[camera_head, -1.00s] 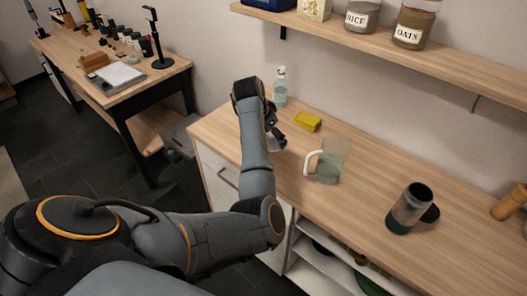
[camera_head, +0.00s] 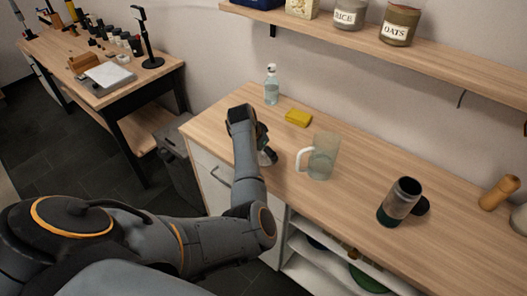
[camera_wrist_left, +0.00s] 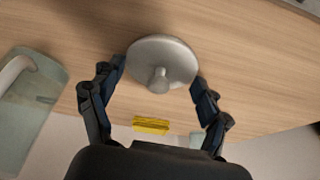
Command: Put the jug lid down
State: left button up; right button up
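The jug lid (camera_wrist_left: 176,58) is a grey disc with a round knob, which points toward my left wrist camera. In the head view the lid (camera_head: 268,157) shows as a small pale, tilted shape under my left gripper (camera_head: 262,146), over the counter's left part. Whether it touches the counter is not clear. The clear jug (camera_head: 322,158) with a white handle stands upright to the right, apart from the lid. My right gripper is out of view.
A yellow sponge (camera_head: 298,118) and a clear bottle (camera_head: 271,90) stand behind on the wooden counter (camera_head: 352,205). A dark tumbler (camera_head: 398,203) is at the right. A shelf with jars runs above. Bare counter lies between jug and tumbler.

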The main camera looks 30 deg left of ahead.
pick_arm(q)
jog(key=o, duration=0.4)
jog(key=shift+c, duration=0.2)
jog(key=shift+r, duration=0.2)
jog(key=v, duration=1.2)
jog(key=shift+b, duration=0.35)
